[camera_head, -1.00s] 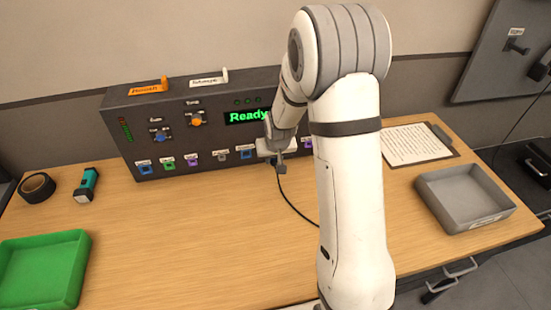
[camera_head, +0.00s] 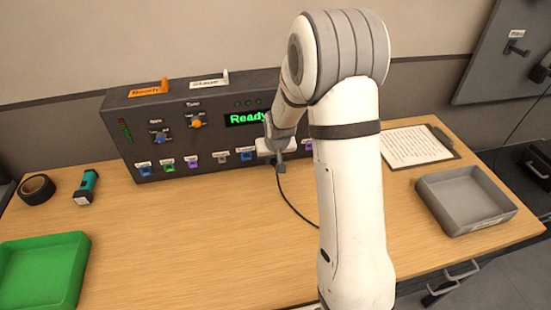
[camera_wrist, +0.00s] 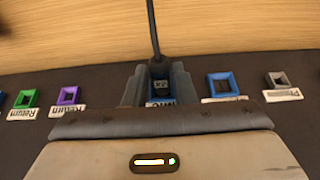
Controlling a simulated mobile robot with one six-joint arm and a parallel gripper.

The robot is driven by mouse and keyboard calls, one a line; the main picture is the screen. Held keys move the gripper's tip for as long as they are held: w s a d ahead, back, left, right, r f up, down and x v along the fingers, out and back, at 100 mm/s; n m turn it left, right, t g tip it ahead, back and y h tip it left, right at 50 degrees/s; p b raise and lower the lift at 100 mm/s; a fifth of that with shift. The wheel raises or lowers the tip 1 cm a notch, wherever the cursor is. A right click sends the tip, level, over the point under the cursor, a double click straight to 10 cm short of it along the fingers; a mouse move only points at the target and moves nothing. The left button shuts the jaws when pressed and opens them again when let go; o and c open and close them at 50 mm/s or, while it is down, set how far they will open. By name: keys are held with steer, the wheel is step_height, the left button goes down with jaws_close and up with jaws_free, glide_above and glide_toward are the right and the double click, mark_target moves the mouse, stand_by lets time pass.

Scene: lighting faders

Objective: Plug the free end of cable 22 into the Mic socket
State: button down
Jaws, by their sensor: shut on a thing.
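My gripper (camera_head: 276,152) is at the front of the dark panel (camera_head: 133,115), and its fingers (camera_wrist: 158,82) show in the wrist view. They are shut on the dark plug (camera_wrist: 160,90) of a cable, which bears a small mark that looks like 22. The plug lies in front of a blue-framed socket (camera_wrist: 161,70) whose label is partly covered and seems to start with "Mi". I cannot tell whether the plug is in the socket or just in front of it. The cable (camera_head: 294,208) runs down from the gripper across the desk and behind my arm.
Other blue, purple, green and grey sockets line the panel's lower edge, with a blue one (camera_wrist: 223,85) beside my fingers. A green tray (camera_head: 45,270), a flashlight (camera_head: 86,186), black tape (camera_head: 36,188), a clipboard (camera_head: 418,146) and a grey tray (camera_head: 468,200) stand apart. The middle desk is clear.

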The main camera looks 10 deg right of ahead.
steer(key=shift+w+r, duration=0.15)
steer(key=shift+w, duration=0.25)
stand_by(1.0)
steer(key=c, duration=1.1)
jaws_free()
steer(key=s+r+b, duration=0.1)
steer(key=s+r, duration=1.4)
steer(key=s, duration=0.6)
steer(key=s+r+g, duration=0.1)
steer(key=s, duration=0.4)
steer(key=s+g, duration=0.1)
steer(key=s, duration=0.4)
steer(key=shift+d+r, duration=0.15)
steer(key=shift+d, duration=0.2)
